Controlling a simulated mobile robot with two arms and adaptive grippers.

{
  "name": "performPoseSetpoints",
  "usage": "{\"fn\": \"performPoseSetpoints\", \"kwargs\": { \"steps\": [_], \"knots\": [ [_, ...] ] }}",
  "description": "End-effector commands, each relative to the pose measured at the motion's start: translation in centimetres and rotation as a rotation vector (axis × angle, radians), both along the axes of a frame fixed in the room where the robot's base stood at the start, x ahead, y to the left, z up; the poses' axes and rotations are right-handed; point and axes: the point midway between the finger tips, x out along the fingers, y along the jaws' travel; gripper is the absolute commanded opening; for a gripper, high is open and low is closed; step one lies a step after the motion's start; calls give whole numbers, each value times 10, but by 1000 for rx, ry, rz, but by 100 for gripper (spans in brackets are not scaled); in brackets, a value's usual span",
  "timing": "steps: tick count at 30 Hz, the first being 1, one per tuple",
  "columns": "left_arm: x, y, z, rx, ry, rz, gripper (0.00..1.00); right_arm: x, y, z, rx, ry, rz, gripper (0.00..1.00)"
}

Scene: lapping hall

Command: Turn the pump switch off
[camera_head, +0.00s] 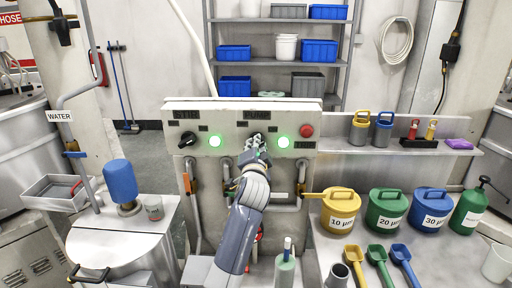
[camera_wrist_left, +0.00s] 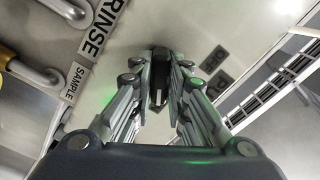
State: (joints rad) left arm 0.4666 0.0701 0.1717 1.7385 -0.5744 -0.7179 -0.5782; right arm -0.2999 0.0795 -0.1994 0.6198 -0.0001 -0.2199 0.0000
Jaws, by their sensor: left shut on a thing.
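The pump switch is a black rotary knob on the grey control panel (camera_head: 235,115) under a dark label, mostly hidden by my gripper in the head view. In the left wrist view the black knob (camera_wrist_left: 157,82) sits between the fingertips. My left gripper (camera_head: 256,146) is shut on the knob, with its fingers on either side; it also fills the left wrist view (camera_wrist_left: 160,66). A green lamp (camera_head: 283,142) glows right of the knob. My right gripper is not in view.
Another black knob (camera_head: 188,140) with a lit green lamp (camera_head: 215,141) is on the panel's left. A red button (camera_head: 306,130) is at its right. Pipes run below.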

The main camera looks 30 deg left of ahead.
Motion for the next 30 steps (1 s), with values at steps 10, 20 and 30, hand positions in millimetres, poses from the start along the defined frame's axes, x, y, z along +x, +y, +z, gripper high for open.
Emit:
{"fn": "performPoseSetpoints", "kwargs": {
  "steps": [10,20,30],
  "knots": [
    [0,-1,-2,-193,-117,-1,0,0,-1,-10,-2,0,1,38],
    [0,-1,-2,-459,-280,-1,0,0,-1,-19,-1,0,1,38],
    [1,-1,-2,-704,-429,0,0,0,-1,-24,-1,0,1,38]
  ]
}}
